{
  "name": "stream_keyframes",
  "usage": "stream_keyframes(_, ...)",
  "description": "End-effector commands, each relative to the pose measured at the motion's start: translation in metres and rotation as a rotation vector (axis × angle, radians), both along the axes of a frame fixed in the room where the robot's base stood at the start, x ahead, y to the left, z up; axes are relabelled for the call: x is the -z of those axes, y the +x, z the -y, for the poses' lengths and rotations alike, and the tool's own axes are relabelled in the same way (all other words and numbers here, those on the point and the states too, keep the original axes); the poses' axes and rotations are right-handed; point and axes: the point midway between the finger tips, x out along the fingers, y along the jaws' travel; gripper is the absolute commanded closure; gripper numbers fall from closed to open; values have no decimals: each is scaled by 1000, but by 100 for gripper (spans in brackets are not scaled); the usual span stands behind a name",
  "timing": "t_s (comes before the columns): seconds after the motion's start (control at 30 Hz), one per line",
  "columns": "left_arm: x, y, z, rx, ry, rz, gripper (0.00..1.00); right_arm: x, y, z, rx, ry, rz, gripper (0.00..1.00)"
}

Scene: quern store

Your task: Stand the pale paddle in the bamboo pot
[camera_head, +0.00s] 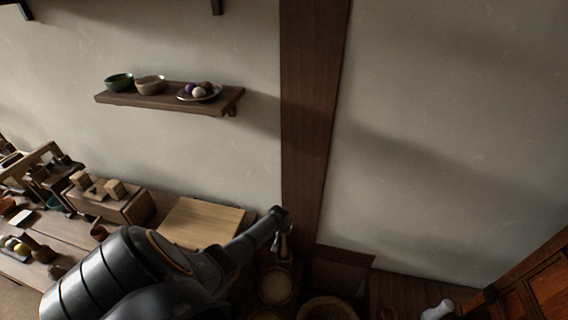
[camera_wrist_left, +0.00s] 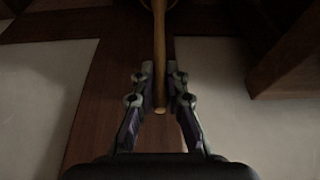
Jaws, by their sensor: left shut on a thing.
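My left gripper (camera_wrist_left: 160,95) is shut on a thin wooden handle, which I take to be the pale paddle (camera_wrist_left: 159,45). The handle runs up between the fingers to the top edge of the left wrist view, and its near end shows between them. The paddle's far end is not clear. In the head view the left gripper (camera_head: 284,243) is small and dark, in front of the wall post's foot. I cannot pick out the bamboo pot for certain. My right gripper is not in view.
Round vessels (camera_head: 275,287) and (camera_head: 328,309) stand below the left gripper. A pale board (camera_head: 203,222) and a box with blocks (camera_head: 112,202) lie on the bench at left. A wall shelf (camera_head: 160,99) holds bowls. A dark wooden chest (camera_head: 535,290) stands at lower right.

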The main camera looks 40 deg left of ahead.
Motion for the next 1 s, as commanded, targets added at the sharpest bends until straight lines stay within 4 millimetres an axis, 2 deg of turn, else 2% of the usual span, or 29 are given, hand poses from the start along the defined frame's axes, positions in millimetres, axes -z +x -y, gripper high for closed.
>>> stream_keyframes(0.03, 10, 0, 0, 0, 0, 0, 100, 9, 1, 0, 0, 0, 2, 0)
stream_keyframes(0.5, 52, 1, 0, 0, 0, 1, 100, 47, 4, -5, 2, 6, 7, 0)
stream_keyframes(0.9, 57, 1, 0, 0, 0, 1, 100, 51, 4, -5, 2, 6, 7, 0)
stream_keyframes(0.93, 57, 1, 0, 0, 0, 1, 86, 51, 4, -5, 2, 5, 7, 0)
stream_keyframes(1.0, 57, 1, 0, 0, 0, 1, 77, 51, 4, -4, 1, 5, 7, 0)
